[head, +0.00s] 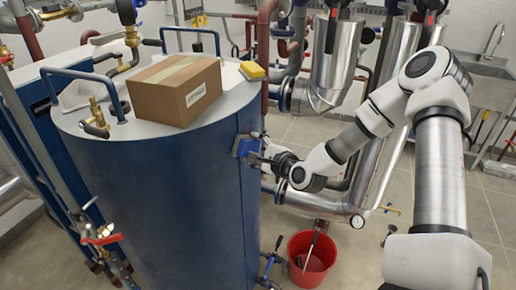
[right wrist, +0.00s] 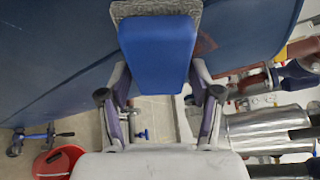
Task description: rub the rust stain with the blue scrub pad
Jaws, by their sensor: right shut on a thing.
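The blue scrub pad (head: 243,147) is at the right side of the large blue tank (head: 160,200), at upper height. My right gripper (head: 254,157) is shut on it. In the right wrist view the pad (right wrist: 158,55) sits between the two fingers, its grey scrub face (right wrist: 155,9) turned towards the tank wall. The pad looks to be at or touching the wall; I cannot tell if there is a small gap. A reddish-brown patch, the rust stain (right wrist: 207,43), shows just right of the pad, partly hidden by it. My left gripper is not in view.
A red bucket (head: 312,260) stands on the floor below my right gripper. Silver pipes (head: 380,130) run close behind my right arm.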

